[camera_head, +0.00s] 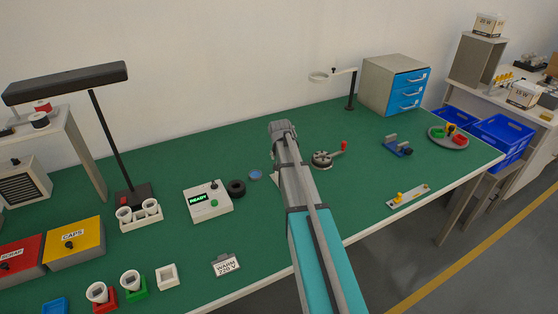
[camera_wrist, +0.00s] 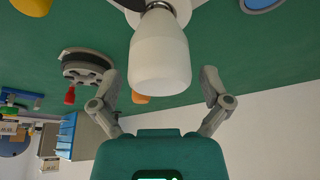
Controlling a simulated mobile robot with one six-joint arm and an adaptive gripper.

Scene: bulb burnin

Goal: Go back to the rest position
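My gripper (camera_wrist: 160,76) shows in the wrist view with its two fingers spread wide apart. A white frosted bulb (camera_wrist: 160,55) stands between and beyond the fingers, with a visible gap on both sides. Its base meets a white and dark fixture (camera_wrist: 135,6) at the top edge of the wrist view, partly cut off. In the head view my own arm covers this spot, and I cannot make out the fingers or the bulb there. Only a small pale corner shows beside the arm.
A crank device with a red handle (camera_head: 325,158) stands right of my arm. A READY box (camera_head: 208,201) and a black ring (camera_head: 236,187) lie left. A thin post with a ring (camera_head: 351,90) and a blue-drawer cabinet (camera_head: 393,85) stand at the back. The green bench (camera_head: 270,235) has clear patches.

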